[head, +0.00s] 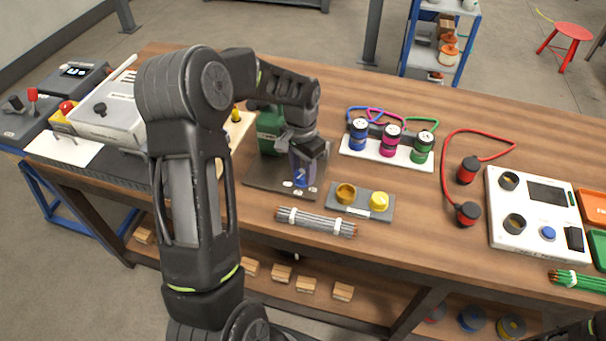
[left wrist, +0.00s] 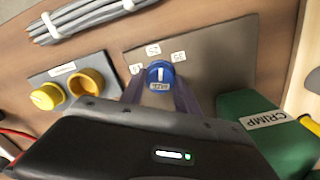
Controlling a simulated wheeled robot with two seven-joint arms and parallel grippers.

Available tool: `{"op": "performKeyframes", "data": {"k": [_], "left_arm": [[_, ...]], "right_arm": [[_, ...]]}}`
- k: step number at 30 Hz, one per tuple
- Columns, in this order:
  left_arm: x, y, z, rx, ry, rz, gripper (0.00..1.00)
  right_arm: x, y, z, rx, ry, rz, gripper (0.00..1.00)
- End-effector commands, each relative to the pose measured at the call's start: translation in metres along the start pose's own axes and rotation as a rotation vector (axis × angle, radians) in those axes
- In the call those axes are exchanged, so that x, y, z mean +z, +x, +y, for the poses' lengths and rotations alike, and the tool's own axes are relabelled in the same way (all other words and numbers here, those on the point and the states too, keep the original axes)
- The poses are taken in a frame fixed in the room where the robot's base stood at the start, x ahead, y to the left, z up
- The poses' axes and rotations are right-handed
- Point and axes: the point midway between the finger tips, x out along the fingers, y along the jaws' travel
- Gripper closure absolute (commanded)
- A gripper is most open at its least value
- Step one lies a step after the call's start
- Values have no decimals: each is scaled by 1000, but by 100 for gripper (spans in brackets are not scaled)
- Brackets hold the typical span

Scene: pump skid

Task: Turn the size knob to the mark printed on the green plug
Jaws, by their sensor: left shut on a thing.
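The blue size knob (left wrist: 160,70) stands on a dark plate (left wrist: 215,45) in the left wrist view. A white line on its face points roughly toward the top of that view, near the middle of three small printed tags (left wrist: 153,49); I cannot read their marks surely. My left gripper (head: 303,172) comes down over the plate from above and is shut on the knob, a finger on each side. The green plug (head: 423,147) stands at the right end of a white rack (head: 375,158), beside magenta and blue plugs. Its printed mark is too small to read.
A green crimp unit (left wrist: 265,130) stands close beside the knob. A grey block with two yellow round parts (head: 361,200) and a tied cable bundle (head: 315,222) lie nearby. A white panel (head: 537,240) and red-cabled plugs (head: 467,170) are at right.

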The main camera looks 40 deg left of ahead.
Motion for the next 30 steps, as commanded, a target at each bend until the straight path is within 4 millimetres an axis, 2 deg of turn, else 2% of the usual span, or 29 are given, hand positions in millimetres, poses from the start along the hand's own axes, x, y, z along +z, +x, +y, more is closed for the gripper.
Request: {"op": "performKeyframes", "data": {"k": [12,30], "left_arm": [[-1,0,-1,-1,-394,13,100],[1,-1,-2,0,-964,28,100]], "right_arm": [[-1,17,6,-3,-2,3,64],[-2,24,9,-3,-2,4,64]]}}
